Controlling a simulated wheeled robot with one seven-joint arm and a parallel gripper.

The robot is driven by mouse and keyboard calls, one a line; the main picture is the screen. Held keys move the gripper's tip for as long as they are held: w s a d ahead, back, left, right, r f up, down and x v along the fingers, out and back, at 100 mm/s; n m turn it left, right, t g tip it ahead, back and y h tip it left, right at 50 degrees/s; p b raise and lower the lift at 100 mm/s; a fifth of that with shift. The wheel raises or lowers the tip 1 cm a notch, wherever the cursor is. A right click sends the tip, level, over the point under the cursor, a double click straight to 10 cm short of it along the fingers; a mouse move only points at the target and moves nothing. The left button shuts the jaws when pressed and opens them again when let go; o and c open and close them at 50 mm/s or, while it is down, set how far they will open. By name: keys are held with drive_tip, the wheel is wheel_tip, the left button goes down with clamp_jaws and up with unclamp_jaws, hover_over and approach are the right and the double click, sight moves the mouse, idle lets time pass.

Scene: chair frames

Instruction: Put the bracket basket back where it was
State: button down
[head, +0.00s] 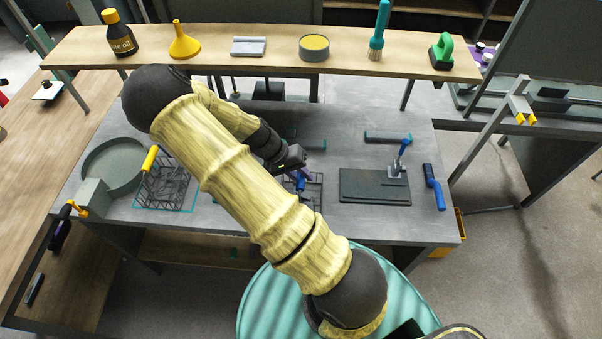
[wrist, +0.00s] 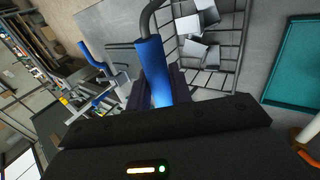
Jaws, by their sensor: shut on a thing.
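The bracket basket is a dark wire basket (head: 314,190) with a blue handle, near the middle front of the grey workbench in the head view. My gripper (head: 301,176) is above it and partly hides it. In the wrist view my gripper (wrist: 160,90) is shut on the blue handle (wrist: 152,62). The wire basket (wrist: 215,50) there holds several pale metal brackets. I cannot tell whether its bottom touches the bench.
A yellow-handled wire basket (head: 167,188) stands left inside a teal outline, beside a round grey pan (head: 112,165). Right are a dark plate (head: 375,187) with a blue-levered tool (head: 399,165) and a blue-handled tool (head: 434,187). A shelf (head: 270,50) spans the back.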

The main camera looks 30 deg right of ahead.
drive_tip(key=shift+f, duration=0.1)
drive_tip(key=c, duration=1.3)
unclamp_jaws()
drive_tip(key=shift+o, duration=0.2)
drive_tip(key=b+v, duration=0.3)
drive_tip(key=v, duration=0.9)
